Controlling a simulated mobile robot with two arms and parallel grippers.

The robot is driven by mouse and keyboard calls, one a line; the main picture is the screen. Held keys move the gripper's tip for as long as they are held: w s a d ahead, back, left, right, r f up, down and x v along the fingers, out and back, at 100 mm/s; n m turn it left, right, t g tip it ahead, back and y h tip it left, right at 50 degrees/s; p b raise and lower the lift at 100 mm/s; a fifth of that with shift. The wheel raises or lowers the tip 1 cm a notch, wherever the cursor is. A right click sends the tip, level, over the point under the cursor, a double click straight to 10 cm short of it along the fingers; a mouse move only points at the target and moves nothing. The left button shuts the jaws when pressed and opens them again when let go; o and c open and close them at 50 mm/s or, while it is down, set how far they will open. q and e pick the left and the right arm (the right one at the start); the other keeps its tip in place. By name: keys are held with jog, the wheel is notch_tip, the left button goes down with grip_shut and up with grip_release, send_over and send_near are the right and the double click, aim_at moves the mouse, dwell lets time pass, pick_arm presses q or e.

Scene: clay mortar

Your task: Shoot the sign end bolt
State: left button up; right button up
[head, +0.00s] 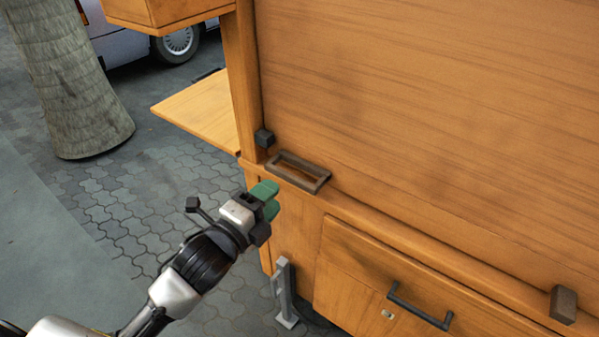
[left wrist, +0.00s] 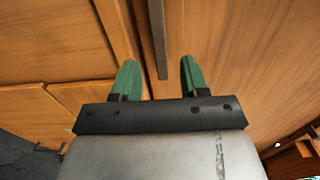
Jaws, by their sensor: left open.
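A large wooden panel (head: 430,90), perhaps the sign, stands on the wooden cabinet. A small dark block (head: 264,138) sits at its lower left corner, and a brown block (head: 563,304) at its lower right. I cannot tell which fitting is the bolt. A brown rectangular frame (head: 298,171) lies on the ledge near the left corner. My left gripper (head: 268,197), with green fingers, is open and empty, just left of and below that frame. In the left wrist view the open fingers (left wrist: 158,80) point towards wood, with a dark bar (left wrist: 159,40) beyond the gap. My right gripper is not in view.
Below the ledge is a drawer front (head: 360,275) with a dark handle (head: 418,305). A grey metal post (head: 285,290) stands beside the cabinet. A wooden shelf (head: 200,112) juts out left. A tree trunk (head: 70,75) and open paving (head: 120,200) are further left.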

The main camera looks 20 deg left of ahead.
aim_at(288, 180)
pick_arm(q)
jog(key=x, duration=0.8)
jog(key=shift+w+d, duration=0.15)
jog(key=shift+w, duration=0.25)
jog(key=shift+f, duration=0.1)
grip_shut()
